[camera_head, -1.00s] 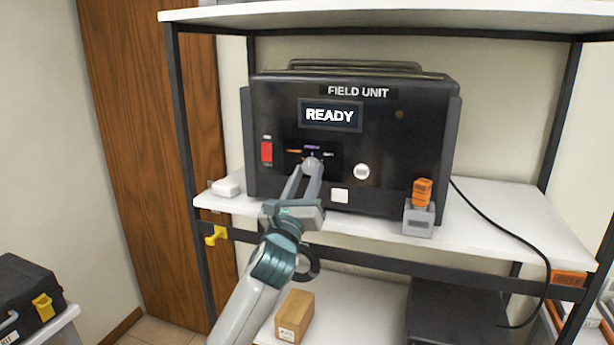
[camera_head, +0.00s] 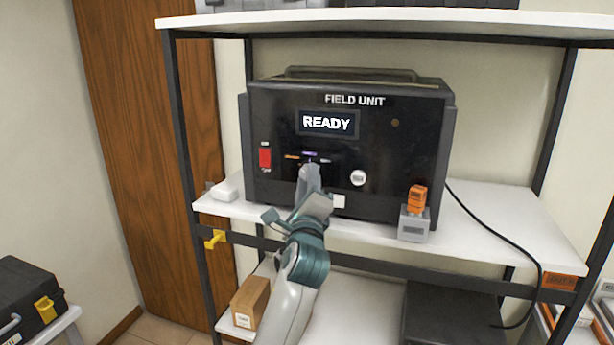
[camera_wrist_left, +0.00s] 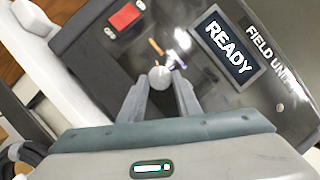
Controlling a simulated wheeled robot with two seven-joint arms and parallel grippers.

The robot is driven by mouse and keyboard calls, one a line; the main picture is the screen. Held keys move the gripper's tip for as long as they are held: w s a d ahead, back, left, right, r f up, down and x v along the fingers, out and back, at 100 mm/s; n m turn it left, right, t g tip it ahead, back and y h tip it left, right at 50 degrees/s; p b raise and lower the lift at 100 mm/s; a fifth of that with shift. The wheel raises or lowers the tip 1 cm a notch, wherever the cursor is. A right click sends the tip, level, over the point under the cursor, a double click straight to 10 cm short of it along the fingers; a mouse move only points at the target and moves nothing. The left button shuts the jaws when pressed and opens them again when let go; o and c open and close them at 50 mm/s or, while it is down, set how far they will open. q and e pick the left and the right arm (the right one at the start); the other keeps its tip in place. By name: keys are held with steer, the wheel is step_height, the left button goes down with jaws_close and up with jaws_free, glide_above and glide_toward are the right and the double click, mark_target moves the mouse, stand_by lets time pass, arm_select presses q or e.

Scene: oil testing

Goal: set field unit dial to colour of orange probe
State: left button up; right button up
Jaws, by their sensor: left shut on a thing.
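The black field unit (camera_head: 400,130) stands on the middle shelf, its screen reading READY. Its dial is a pale round knob (camera_wrist_left: 160,77) in the left wrist view, below a row of orange, purple and white marks (camera_head: 309,156). My left gripper (camera_head: 309,170) is shut on the dial, one finger on each side; in the head view the fingers hide most of it. In the wrist view the gripper is rolled relative to the panel. The orange probe (camera_head: 417,197) stands upright in a grey holder (camera_head: 414,226) at the unit's front right. My right gripper is not in view.
A red switch (camera_head: 265,157) is left of the dial, a round white knob (camera_head: 358,177) right of it. A white upper shelf (camera_head: 400,24) hangs above the unit. A cardboard box (camera_head: 250,302) lies below. A black cable crosses the shelf at right.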

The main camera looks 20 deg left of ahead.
arm_select(q)
steer(key=shift+d+r+n+g+y+p, duration=0.1)
steer(key=shift+n+g+y+p, duration=0.25)
steer(key=shift+n, duration=0.5)
steer(key=shift+r+n+g+y+p, duration=0.15)
steer(key=shift+n+p, duration=0.25)
steer(key=shift+n, duration=0.45)
steer(key=shift+f, duration=0.15)
steer(key=o, duration=1.1)
steer(key=shift+c, duration=0.2)
steer(key=shift+f, duration=0.1)
